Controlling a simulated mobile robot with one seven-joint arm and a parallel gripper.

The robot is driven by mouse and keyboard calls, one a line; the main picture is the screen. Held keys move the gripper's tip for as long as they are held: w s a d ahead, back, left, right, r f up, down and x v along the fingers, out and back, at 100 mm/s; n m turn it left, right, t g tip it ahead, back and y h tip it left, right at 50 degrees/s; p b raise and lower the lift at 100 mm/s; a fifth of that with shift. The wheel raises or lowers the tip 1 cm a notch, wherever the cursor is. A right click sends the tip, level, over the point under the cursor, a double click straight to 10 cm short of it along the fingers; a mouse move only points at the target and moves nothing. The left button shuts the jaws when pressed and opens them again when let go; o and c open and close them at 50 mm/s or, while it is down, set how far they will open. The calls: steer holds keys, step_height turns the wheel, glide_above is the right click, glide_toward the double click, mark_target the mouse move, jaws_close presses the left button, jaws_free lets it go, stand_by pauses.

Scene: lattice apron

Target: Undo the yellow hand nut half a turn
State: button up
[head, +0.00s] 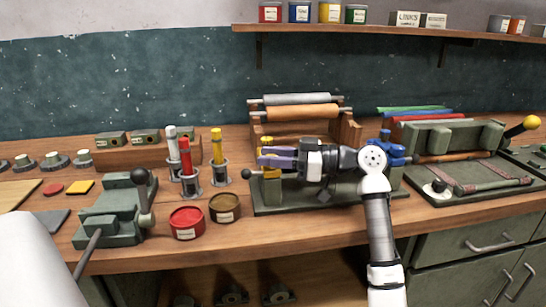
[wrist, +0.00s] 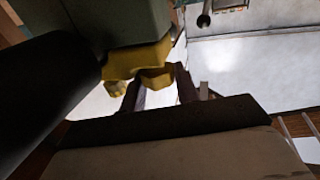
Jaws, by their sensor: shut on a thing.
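The yellow hand nut (wrist: 150,57) has broad lobes and sits against a green block (wrist: 120,20) in the wrist view. My gripper (wrist: 158,88) has its two dark fingers closed on a lobe of the nut. In the head view my gripper (head: 270,158) reaches left across the green machine (head: 270,203), with its purple-grey fingers at the machine's left end. Only small yellow parts of the nut (head: 266,141) show there. The fingers hide much of it. A blue hand nut (head: 391,149) stands at the machine's right end.
Rollers (head: 302,112) stand on a wooden rack behind the machine. Red (head: 187,222) and brown (head: 224,207) tins stand at its front left. Capped tubes in holders (head: 187,165) stand farther left. A tray with a roller press (head: 470,180) lies to the right.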

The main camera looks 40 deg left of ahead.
steer(key=shift+a+f, duration=0.1)
steer(key=shift+f, duration=0.05)
steer(key=o, duration=1)
steer(key=b+v, duration=0.2)
steer(key=v, duration=1.1)
steer(key=shift+w+d, duration=0.3)
